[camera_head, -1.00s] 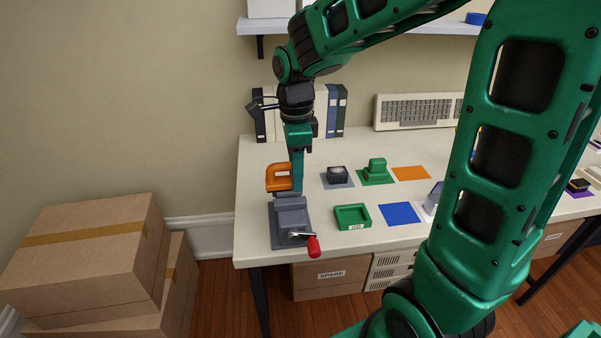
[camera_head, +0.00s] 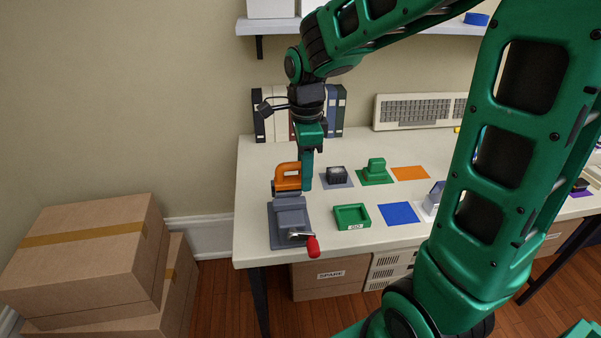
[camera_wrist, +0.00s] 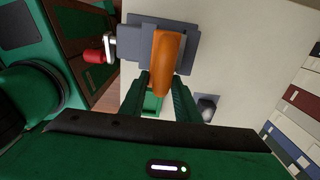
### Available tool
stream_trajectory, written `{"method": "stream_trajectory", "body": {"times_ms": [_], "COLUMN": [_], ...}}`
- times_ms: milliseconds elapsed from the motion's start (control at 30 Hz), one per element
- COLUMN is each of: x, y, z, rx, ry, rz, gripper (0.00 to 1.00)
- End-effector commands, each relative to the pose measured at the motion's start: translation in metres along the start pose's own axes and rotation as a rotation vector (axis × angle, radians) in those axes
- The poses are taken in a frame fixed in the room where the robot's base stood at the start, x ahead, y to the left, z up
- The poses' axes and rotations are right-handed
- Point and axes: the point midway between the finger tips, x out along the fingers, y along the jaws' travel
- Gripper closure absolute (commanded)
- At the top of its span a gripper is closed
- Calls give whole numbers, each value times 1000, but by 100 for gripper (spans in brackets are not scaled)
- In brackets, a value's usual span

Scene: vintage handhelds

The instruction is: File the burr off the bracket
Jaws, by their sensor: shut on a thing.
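My gripper (camera_head: 306,185) is shut on an orange, loop-shaped handle (camera_head: 287,178), which I take to be the file's. The handle also shows between the fingers in the wrist view (camera_wrist: 166,62). It is just above the back of a grey vise (camera_head: 291,217). The vise has a red-ended crank (camera_head: 313,246) at its front and shows in the wrist view too (camera_wrist: 187,40). I cannot tell whether the file touches anything. I cannot make out the bracket or its burr; the handle and gripper cover the vise jaws.
A green tray marked GO (camera_head: 352,216) stands right of the vise. Binders (camera_head: 338,112) stand behind. Cardboard boxes (camera_head: 90,235) are left of the table.

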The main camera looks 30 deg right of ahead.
Motion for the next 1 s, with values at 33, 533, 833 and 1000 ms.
{"method": "stream_trajectory", "body": {"times_ms": [33,533,833,1000], "x": [2,0,-8,-23], "y": [1,1,1,0], "z": [-1,-11,-11,-10], "rx": [2,2,1,1], "ry": [3,3,1,1], "rz": [6,5,2,1], "gripper": [100,100,100,100]}}
